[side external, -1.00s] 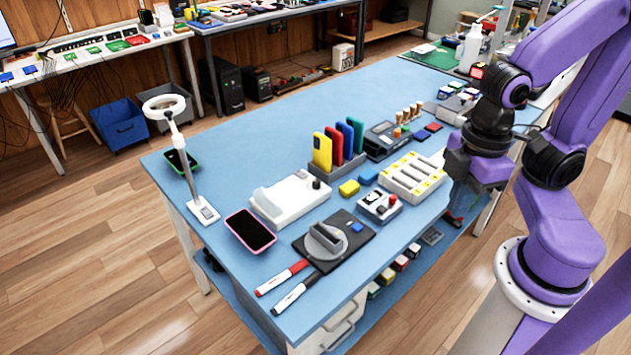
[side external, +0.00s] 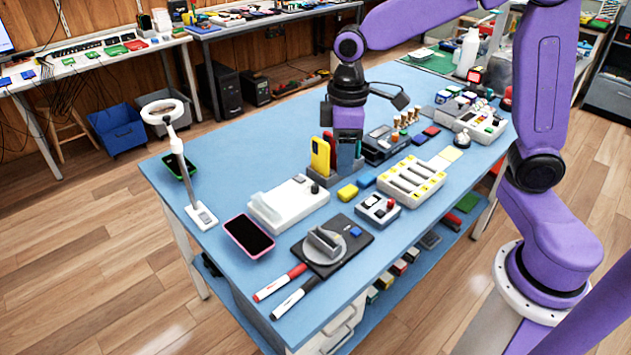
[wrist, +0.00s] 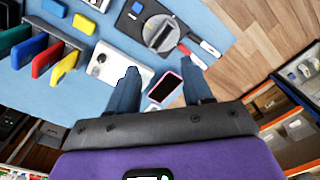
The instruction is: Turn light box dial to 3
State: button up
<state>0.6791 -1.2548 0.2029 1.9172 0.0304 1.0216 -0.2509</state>
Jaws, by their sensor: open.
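The light box is most likely the long white box (side external: 280,208) near the middle of the table in the side view. A small black dial (side external: 314,188) stands at its right end. The dial's setting is too small to read. In the wrist view the white box (wrist: 108,60) lies beyond my left finger, which partly covers it. My gripper (side external: 346,168) is open and points down beside the rack of coloured phones, behind and right of the dial. Its two fingers (wrist: 160,88) are apart with nothing between them in the wrist view.
A yellow phone (side external: 320,156) stands upright in the rack close to my gripper.

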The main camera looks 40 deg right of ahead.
jog(key=w+d+f+m, duration=0.2)
jog(key=w+d, duration=0.2)
jog(key=w, duration=0.7)
send_near(315, 185)
jog(key=shift+m, duration=0.3)
notch_tip(315, 185, down, 9)
jog(key=shift+s+r, duration=0.15)
jog(key=shift+r, duration=0.05)
grip_shut()
